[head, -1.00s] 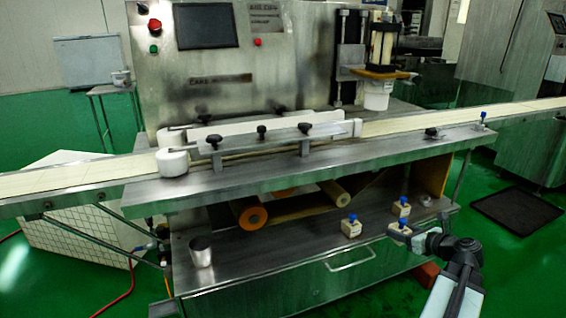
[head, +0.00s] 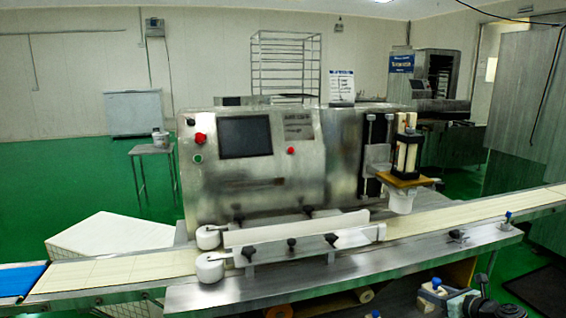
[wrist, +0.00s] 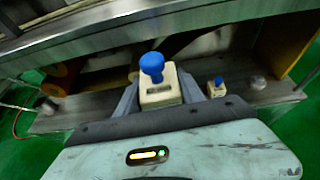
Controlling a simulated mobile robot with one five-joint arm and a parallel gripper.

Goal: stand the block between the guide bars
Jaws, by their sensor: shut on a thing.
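A cream block with a blue knob on top (wrist: 160,92) is held upright between the two fingers of my gripper (wrist: 158,98) in the wrist view. In the head view the block (head: 432,293) and my gripper (head: 447,297) show low at the right, in front of the machine's table edge. The guide bars (head: 300,232) stand along the conveyor belt, left of and behind the block, with black knobs on their front. The block is apart from them.
Another blue-knobbed block (wrist: 216,92) is on the lower shelf. The conveyor belt (head: 440,219) runs across the machine (head: 300,190). The table edge (head: 250,290) lies between my gripper and the bars. A white cup hangs under the depositor (head: 402,200).

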